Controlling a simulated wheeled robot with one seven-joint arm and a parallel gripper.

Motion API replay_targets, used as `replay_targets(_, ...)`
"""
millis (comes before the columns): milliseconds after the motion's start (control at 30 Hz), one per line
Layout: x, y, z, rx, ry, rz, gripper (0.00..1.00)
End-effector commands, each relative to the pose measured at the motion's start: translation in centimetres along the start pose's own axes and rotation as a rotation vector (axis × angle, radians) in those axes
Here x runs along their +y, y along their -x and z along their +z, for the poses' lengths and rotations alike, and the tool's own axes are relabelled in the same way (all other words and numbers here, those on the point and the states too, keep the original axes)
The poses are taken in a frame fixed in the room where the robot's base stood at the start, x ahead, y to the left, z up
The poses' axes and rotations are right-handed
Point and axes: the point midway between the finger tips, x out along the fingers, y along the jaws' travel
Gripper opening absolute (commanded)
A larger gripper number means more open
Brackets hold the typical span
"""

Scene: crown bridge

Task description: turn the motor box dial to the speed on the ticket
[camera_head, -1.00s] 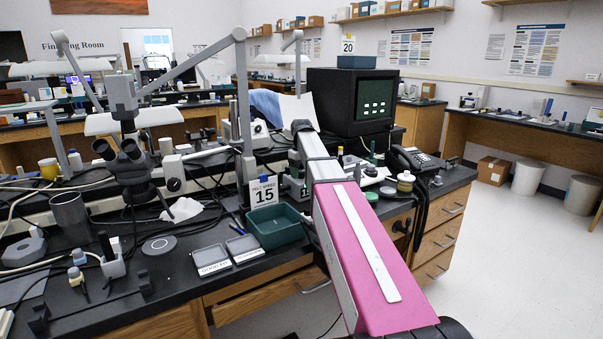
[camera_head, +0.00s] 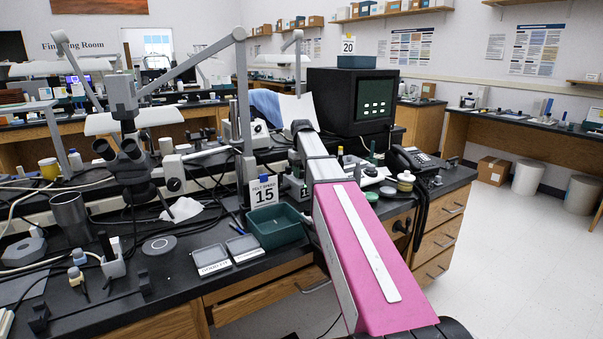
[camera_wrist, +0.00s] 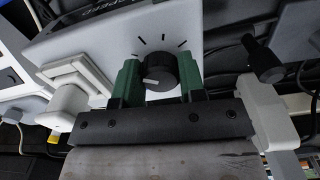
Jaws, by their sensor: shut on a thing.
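The motor box (camera_wrist: 100,42) is a pale panel in the wrist view, with dark tick marks in an arc and inverted dark lettering above. Its black dial (camera_wrist: 162,70) has a white pointer mark, which points left and slightly down in that view. My gripper (camera_wrist: 159,73) has its two green fingers on either side of the dial, shut on it. My arm hides my gripper's fingers in the head view.
A green tray (camera_head: 275,226) and two grey labelled dishes (camera_head: 211,260) lie near the bench's front edge. A black knob (camera_wrist: 264,62) sits right of the dial. Cables cross the bench.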

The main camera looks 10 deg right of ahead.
Motion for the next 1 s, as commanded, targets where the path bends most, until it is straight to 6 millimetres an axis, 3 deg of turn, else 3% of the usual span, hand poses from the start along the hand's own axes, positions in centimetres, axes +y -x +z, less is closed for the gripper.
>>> replay_targets(200, 0.0, 0.1, 0.0, -0.001, 0.001, 0.0, 0.14)
replay_targets(233, 0.0, 0.1, 0.0, -0.001, 0.001, 0.0, 0.47)
replay_targets(300, 0.0, 0.1, 0.0, -0.001, 0.001, 0.0, 0.63)
replay_targets(667, 0.0, 0.5, 0.0, 0.0, 0.002, 0.0, 0.63)
replay_targets(1000, 0.0, 5.8, -0.1, 0.002, 0.001, 0.001, 0.63)
